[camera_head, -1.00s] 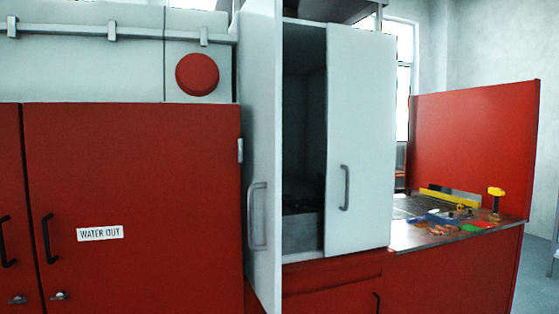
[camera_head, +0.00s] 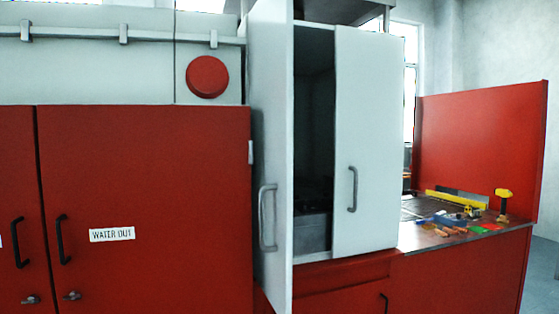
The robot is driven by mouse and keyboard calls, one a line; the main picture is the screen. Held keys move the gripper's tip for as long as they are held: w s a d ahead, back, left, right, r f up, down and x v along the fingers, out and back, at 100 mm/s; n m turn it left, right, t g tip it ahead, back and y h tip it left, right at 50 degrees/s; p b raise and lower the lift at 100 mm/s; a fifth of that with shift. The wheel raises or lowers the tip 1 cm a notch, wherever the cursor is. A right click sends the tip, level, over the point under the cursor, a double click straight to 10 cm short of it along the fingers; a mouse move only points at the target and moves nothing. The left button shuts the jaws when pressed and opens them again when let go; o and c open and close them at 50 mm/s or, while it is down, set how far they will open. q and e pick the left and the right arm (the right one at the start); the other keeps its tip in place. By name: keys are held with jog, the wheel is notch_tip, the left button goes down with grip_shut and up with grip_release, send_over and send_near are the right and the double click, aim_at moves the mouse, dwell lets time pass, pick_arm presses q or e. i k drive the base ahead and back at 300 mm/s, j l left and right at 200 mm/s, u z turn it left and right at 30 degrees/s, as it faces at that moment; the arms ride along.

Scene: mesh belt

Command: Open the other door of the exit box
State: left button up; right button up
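The exit box (camera_head: 314,222) is a pale grey cabinet on a red base, right of centre. Its left door (camera_head: 271,150) stands swung open toward me, seen nearly edge-on, with a grey bar handle (camera_head: 267,218). Its right door (camera_head: 368,120) is shut across the right half of the front, with a grey bar handle (camera_head: 352,189) near its left edge. The dark inside shows between the two doors. Neither of my grippers is in view.
Red cabinet doors (camera_head: 150,180) with a "WATER OUT" label fill the left, below a rail and a red round button (camera_head: 207,76). At right, a metal worktop (camera_head: 418,238) holds several tools before a red panel (camera_head: 480,140).

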aim_at(369, 72)
jog(key=i+l, duration=0.1)
jog(key=i, duration=0.4)
jog(key=i+l+z, duration=0.1)
jog(key=i, duration=0.4)
